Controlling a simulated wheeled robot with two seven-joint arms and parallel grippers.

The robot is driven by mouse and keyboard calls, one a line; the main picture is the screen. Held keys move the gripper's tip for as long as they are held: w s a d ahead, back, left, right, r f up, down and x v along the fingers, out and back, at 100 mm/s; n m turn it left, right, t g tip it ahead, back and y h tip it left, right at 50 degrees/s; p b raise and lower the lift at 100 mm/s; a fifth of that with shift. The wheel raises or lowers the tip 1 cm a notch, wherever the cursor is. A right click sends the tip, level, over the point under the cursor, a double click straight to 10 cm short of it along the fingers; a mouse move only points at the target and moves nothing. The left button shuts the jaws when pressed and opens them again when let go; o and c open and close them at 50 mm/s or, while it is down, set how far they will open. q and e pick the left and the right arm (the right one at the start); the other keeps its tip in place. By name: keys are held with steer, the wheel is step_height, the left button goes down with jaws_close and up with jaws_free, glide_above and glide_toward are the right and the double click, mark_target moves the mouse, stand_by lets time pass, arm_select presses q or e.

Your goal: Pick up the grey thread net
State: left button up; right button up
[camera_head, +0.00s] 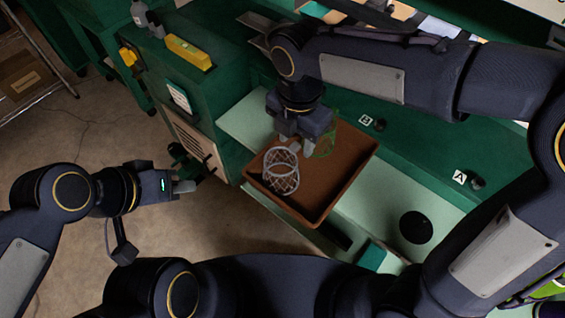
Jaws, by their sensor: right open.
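The grey thread net (280,179) is a pale, open-mesh, basket-like shape in the left part of a brown tray (337,188). My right gripper (296,147) points down over the tray, just behind the net's upper rim. It is open, and I see nothing held in it; whether a finger touches the net I cannot tell. A green net (326,144) sits in the tray just right of this gripper, partly hidden by it. My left gripper (186,187) is over the floor, left of the tray and away from it. Its finger opening does not show clearly.
The tray rests on a pale green worktop (246,122). Right of it are a round black disc (415,227) and labels B (366,120) and A (460,177). A green cabinet (183,85) with a yellow level (188,53) on top stands at the left.

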step_height(320, 180, down, 5)
steer(key=shift+r, duration=0.15)
jaws_close()
